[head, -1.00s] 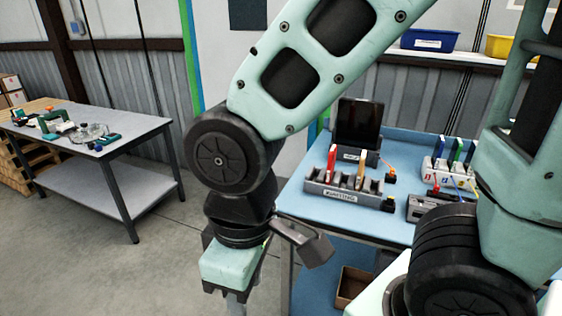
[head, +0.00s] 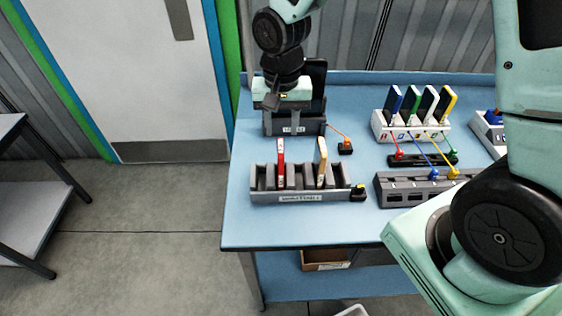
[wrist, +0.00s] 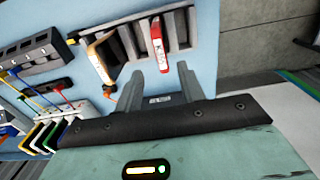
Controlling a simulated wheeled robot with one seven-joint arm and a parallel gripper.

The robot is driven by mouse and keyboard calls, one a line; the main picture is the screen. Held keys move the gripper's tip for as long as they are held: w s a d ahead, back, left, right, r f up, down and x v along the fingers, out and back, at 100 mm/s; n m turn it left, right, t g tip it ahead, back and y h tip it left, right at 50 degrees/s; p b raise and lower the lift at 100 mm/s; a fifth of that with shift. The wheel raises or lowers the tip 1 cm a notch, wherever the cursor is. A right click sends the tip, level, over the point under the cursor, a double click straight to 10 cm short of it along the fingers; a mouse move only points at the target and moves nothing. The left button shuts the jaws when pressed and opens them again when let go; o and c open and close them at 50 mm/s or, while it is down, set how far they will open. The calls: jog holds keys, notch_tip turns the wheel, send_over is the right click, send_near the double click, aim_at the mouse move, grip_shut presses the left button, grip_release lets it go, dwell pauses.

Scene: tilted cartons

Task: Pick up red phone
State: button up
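The red phone (head: 280,163) stands upright in a slot of the grey slotted rack (head: 300,197) near the left front of the blue table. It also shows in the wrist view (wrist: 158,43), just beyond my fingertips. My gripper (head: 282,127) hangs behind and above the rack, in front of the dark tablet stand. In the wrist view, my gripper (wrist: 160,70) has its two fingers spread apart with nothing between them. The red phone lies roughly in line with the gap and is apart from the fingers.
An orange-edged phone (head: 321,162) stands in the same rack, to the right of the red one. A dark tablet stand (head: 309,127) is behind. A white dock (head: 381,128) with several coloured phones and a grey cable hub (head: 393,190) sit to the right. The rack's other slots look empty.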

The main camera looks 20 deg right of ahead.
aim_at(281, 146)
notch_tip(281, 146, down, 4)
jog(key=shift+s+f+p, duration=0.1)
jog(key=shift+p, duration=0.3)
jog(key=f, duration=0.1)
jog(key=f+p, duration=0.2)
jog(key=f, duration=0.1)
jog(key=shift+s+a, duration=0.25)
jog(key=shift+f, duration=0.7)
jog(key=shift+c, duration=0.3)
grip_shut()
